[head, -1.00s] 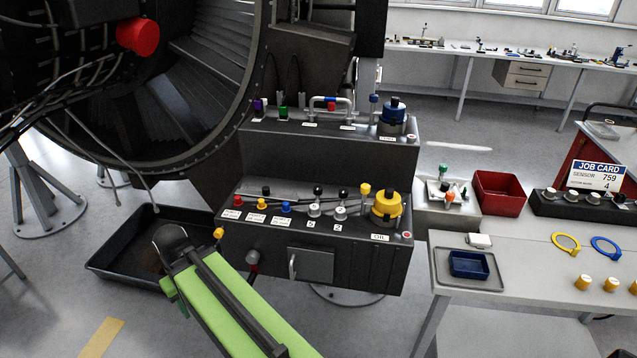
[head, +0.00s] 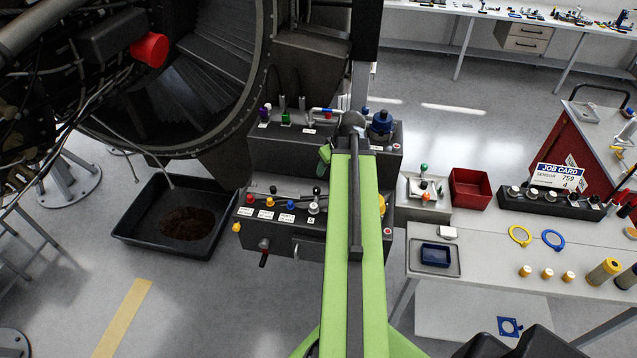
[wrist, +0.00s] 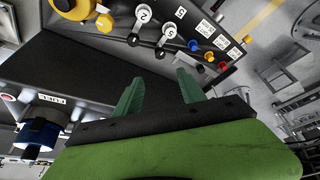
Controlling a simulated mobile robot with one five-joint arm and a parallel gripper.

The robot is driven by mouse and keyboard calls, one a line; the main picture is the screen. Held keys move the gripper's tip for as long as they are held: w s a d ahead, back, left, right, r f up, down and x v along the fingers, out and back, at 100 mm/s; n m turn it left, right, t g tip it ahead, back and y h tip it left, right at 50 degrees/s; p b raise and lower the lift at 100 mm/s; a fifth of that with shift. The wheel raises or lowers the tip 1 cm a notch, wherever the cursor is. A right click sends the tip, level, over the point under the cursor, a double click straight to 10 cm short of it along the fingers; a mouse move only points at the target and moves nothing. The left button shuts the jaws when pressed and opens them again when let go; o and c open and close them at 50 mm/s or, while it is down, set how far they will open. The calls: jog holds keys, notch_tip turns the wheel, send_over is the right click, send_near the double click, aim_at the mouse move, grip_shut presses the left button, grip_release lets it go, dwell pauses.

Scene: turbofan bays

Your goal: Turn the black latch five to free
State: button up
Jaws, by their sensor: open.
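The latch five (head: 314,208) is a pale round hub with a lever ending in a black ball, on the dark lower panel in the head view. In the wrist view, latch five (wrist: 168,33) stands beyond the fingertips beside the similar latch two (wrist: 143,13), both with black-ball levers. My gripper (wrist: 158,85) is open and empty, its two green fingers spread apart over the dark panel step, apart from the latch. In the head view, my arm hides latch two and most of the gripper; one green finger (head: 324,156) shows above the lower panel.
Red, yellow and blue knobs (wrist: 210,61) sit beside latch five. A yellow knob (wrist: 75,8) is on its other side. The upper step carries a blue knob (head: 381,122) and a silver handle. A black drip tray (head: 130,228) lies on the floor at left; a table stands at right.

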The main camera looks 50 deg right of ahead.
aim_at(316, 189)
jog(key=b+x, duration=1.5)
jog(key=x, duration=0.2)
jog(key=shift+w+f+b, duration=0.15)
jog(key=shift+f+b, duration=0.1)
jog(key=shift+b, duration=0.15)
jog(key=shift+r, duration=0.1)
grip_shut()
